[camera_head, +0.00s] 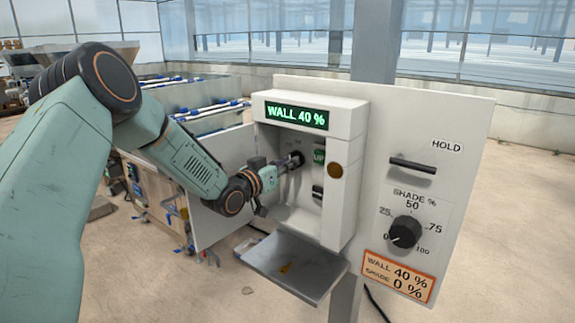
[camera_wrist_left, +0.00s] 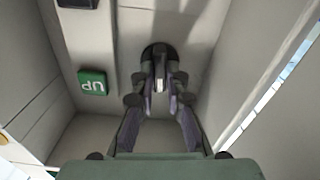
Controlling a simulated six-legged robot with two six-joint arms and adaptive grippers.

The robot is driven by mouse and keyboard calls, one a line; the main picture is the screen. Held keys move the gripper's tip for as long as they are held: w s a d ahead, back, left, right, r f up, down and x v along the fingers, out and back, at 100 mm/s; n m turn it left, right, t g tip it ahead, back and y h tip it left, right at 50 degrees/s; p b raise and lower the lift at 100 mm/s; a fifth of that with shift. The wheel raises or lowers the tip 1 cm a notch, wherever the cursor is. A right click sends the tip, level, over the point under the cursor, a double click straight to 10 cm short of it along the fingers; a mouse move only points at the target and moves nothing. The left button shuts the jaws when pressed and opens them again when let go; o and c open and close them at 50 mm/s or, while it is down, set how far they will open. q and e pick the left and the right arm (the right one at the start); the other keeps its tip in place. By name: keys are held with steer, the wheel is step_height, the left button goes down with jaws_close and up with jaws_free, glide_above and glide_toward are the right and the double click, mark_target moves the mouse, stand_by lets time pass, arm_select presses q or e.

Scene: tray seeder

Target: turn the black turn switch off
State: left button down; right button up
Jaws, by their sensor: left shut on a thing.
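The black turn switch (camera_wrist_left: 158,50) sits on the back wall inside the white control box (camera_head: 358,118). My left gripper (camera_head: 296,160) reaches into the box from the left. In the left wrist view, its two fingers (camera_wrist_left: 159,88) are closed around the switch's handle, which has a pale line on it. The fingers hide most of the switch in the head view. My right gripper is in neither view.
A green UP button (camera_wrist_left: 92,83) is beside the switch. The box's display (camera_head: 297,115) reads WALL 40 %. A grey flap (camera_head: 290,265) hangs open below. A SHADE dial (camera_head: 405,232) and a HOLD bar (camera_head: 413,165) are on the panel at right.

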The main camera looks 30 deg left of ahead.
arm_select(q)
steer(key=n+b, duration=0.3)
steer(key=n, duration=0.7)
steer(key=shift+f, duration=0.15)
stand_by(0.4)
steer(key=c, duration=1.4)
jaws_free()
steer(key=shift+w, duration=0.1)
steer(key=shift+o, duration=0.2)
steer(key=shift+a, duration=0.1)
